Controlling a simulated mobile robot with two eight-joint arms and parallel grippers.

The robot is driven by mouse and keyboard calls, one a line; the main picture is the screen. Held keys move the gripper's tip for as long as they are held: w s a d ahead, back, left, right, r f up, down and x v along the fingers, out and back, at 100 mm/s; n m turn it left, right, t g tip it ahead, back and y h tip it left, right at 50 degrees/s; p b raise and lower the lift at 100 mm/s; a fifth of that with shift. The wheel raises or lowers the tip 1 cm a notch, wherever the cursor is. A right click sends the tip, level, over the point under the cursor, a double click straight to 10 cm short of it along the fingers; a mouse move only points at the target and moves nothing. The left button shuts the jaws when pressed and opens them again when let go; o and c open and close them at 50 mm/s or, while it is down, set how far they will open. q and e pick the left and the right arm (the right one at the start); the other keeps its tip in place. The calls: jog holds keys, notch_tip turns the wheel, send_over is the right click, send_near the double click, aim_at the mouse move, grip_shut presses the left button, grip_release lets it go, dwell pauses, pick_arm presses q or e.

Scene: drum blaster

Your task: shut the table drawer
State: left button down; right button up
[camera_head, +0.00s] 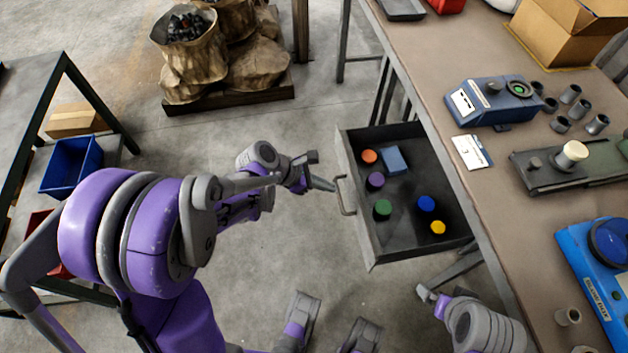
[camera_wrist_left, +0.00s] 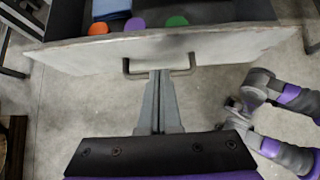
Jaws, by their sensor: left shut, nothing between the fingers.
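The grey table drawer (camera_head: 378,247) is pulled out from under the table's left side.
The brown table (camera_head: 440,110) carries a blue device (camera_head: 492,103), several grey cylinders and a cardboard box (camera_head: 565,40). Sacks (camera_head: 262,65) stand on a pallet at the back. A shelf with a blue bin (camera_head: 70,168) is at left. The floor before the drawer is clear.

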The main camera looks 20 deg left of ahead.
aim_at(353, 188)
pick_arm(q)
jog(key=shift+w+d+f, duration=0.1)
jog(key=shift+w+d, duration=0.5)
jog(key=shift+d, duration=0.3)
jog(key=shift+w+d+f, duration=0.1)
jog(key=shift+w+d, duration=0.5)
jog(key=shift+d, duration=0.3)
jog(key=shift+d, duration=0.1)
jog(key=w+d, duration=0.6)
jog(key=d, duration=0.3)
jog(key=w+d+b, duration=0.1)
jog(key=w+d, duration=0.5)
jog(key=d, duration=0.3)
jog(key=shift+w+d+b, duration=0.25)
jog(key=shift+w+b, duration=0.05)
jog(key=shift+w, duration=0.05)
jog(key=shift+a, duration=0.1)
